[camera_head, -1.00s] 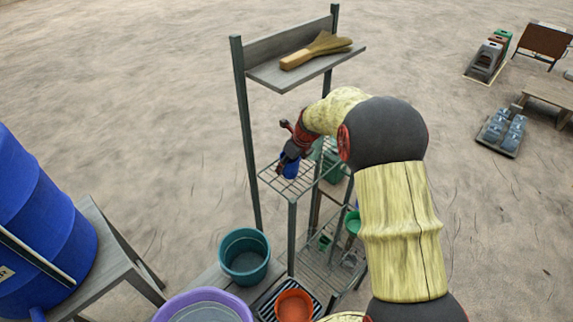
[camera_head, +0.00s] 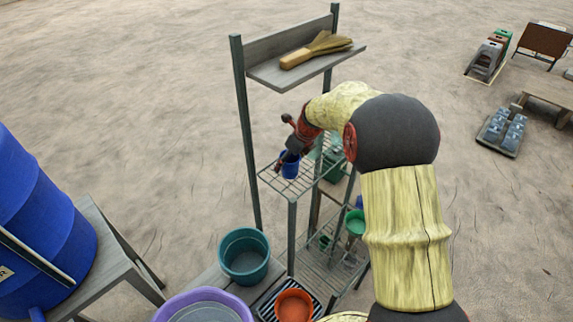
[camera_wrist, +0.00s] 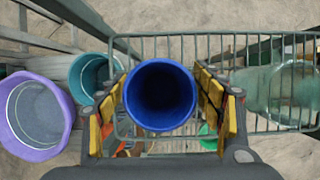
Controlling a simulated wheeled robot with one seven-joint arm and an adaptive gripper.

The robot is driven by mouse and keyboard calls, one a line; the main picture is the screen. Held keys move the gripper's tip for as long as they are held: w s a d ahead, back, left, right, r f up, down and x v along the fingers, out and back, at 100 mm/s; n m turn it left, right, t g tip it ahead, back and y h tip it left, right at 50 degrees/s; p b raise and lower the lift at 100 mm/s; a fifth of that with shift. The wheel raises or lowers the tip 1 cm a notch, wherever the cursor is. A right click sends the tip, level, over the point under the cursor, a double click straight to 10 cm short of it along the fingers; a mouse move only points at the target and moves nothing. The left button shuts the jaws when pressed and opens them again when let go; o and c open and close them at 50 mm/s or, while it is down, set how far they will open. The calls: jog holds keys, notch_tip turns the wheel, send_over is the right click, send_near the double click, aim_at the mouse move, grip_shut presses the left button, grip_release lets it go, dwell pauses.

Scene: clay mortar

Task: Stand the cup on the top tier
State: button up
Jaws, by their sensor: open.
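The blue cup (camera_head: 290,166) stands upright on the upper wire tier (camera_head: 268,177) of the rack. In the wrist view the cup (camera_wrist: 160,95) is seen from above, with its dark inside open to the camera. My gripper (camera_head: 284,160) is at the cup, partly in front of it. In the wrist view its fingers lie on either side of the cup, open, with gaps between them and its wall. The cup's base is hidden in the wrist view.
A green translucent container (camera_wrist: 284,92) stands beside the cup on the same tier. A wooden shelf (camera_head: 270,76) with a brush (camera_head: 316,50) is above. Below are a teal bucket (camera_head: 244,257), a purple basin (camera_head: 203,306) and an orange pot (camera_head: 294,306).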

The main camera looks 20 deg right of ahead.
jog(key=v, duration=0.9)
jog(key=shift+s+r+b, duration=0.15)
jog(key=shift+r+b, duration=0.15)
jog(key=shift+f, duration=0.1)
